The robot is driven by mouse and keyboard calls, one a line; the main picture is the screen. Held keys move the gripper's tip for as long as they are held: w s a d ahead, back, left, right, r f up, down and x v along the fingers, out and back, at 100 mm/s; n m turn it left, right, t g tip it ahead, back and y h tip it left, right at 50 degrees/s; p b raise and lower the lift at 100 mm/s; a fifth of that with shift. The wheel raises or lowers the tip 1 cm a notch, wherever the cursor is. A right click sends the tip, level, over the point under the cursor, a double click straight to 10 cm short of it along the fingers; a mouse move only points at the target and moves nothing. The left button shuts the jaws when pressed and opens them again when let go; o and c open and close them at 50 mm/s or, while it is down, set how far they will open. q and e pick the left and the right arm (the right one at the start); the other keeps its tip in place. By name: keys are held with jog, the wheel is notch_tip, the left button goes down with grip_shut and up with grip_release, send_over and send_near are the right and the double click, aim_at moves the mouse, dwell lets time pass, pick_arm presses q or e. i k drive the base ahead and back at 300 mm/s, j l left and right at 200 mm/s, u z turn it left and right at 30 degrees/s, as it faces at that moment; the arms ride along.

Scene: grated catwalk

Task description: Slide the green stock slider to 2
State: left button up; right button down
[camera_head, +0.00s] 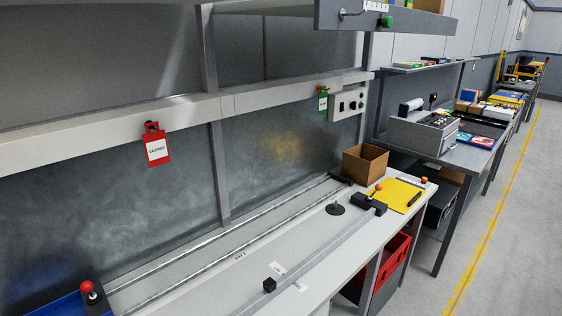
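The green slider (386,21) is a small green block on the front face of the grey overhead shelf (425,24), at the top right of the head view. A white scale label (376,5) sits just above and left of it, cut by the frame's top edge. Its marks are too small to read, so I cannot tell which number the slider stands at. Neither of my grippers is in view.
Below is a pale bench with two metal rails (225,234) and a red-knobbed carriage (90,292) at lower left. A cardboard box (364,164), yellow board (399,195) and orange-knobbed black block (370,203) are at its right end. Floor (478,248) is clear at right.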

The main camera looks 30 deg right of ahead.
aim_at(386, 22)
jog(key=z, duration=1.5)
